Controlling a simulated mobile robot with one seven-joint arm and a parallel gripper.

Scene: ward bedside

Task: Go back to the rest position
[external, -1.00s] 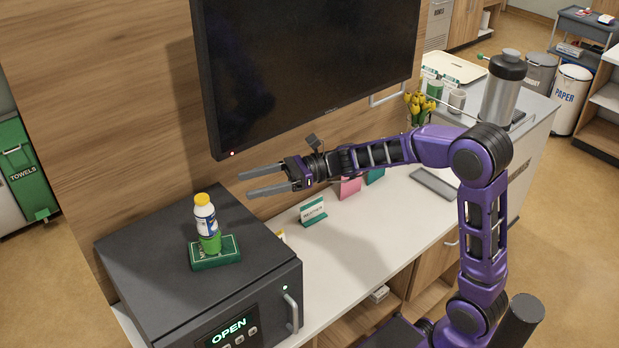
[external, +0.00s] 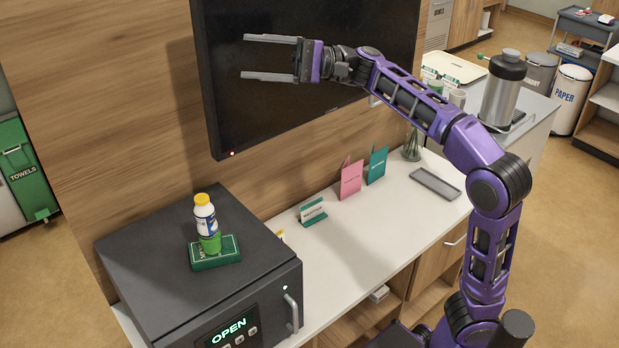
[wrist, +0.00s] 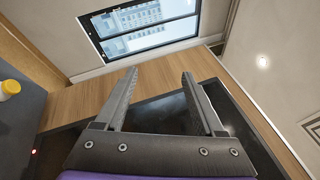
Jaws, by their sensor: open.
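My gripper (external: 270,57) is open and empty, raised in front of the black wall screen in the external view. In the wrist view my gripper's two fingers (wrist: 160,88) stand apart with nothing between them. A white bottle with a yellow cap and green lower part (external: 206,222) stands upright on a green base (external: 215,252) on top of the dark cabinet, below and left of my gripper. Its yellow cap also shows at the left edge of the wrist view (wrist: 10,88).
The wall screen (external: 300,125) is close behind my gripper. The dark cabinet (external: 150,245) reads OPEN. The white counter (external: 370,230) holds a small sign (external: 312,212), pink (external: 351,179) and teal (external: 377,164) cards and a grey tray (external: 435,183). A steel flask (external: 502,90) stands behind my arm.

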